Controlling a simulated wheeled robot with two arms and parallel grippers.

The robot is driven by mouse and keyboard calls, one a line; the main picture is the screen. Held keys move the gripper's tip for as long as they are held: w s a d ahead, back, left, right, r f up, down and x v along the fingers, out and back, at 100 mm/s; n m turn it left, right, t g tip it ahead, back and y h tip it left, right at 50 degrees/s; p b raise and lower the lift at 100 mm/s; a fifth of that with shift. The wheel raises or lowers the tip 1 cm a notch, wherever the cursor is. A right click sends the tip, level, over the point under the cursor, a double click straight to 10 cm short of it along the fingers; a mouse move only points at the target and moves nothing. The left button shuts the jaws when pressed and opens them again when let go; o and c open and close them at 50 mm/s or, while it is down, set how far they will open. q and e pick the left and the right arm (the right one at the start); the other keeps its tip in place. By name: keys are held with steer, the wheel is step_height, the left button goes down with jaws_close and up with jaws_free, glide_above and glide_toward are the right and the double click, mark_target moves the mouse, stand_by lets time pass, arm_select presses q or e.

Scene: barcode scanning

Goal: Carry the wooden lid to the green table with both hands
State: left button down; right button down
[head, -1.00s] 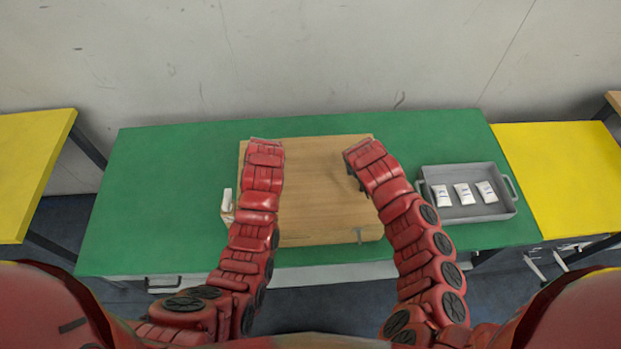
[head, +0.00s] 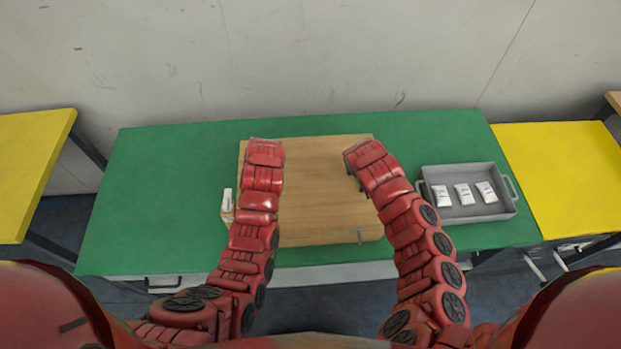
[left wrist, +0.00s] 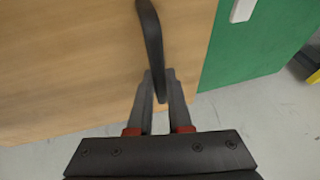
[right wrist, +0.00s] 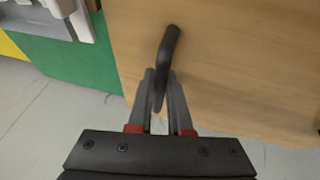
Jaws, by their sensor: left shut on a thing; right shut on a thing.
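The wooden lid (head: 325,195) is a flat light-brown board over the middle of the green table (head: 150,200). I cannot tell whether it rests on the table or hangs just above it. In the left wrist view my left gripper (left wrist: 160,85) is shut on a dark handle (left wrist: 150,30) of the lid. In the right wrist view my right gripper (right wrist: 160,85) is shut on the other dark handle (right wrist: 170,45). In the head view my red arms hide most of both grippers and the lid's left edge.
A grey tray (head: 429,209) with white packets (head: 463,193) stands to the right of the lid. A small white object (head: 227,200) is close to the lid's left edge. Yellow tables stand at left (head: 30,165) and right (head: 570,175). The green table's left part is clear.

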arm_select(q)
steer(key=shift+r, duration=0.15)
arm_select(e)
steer(key=shift+r, duration=0.2)
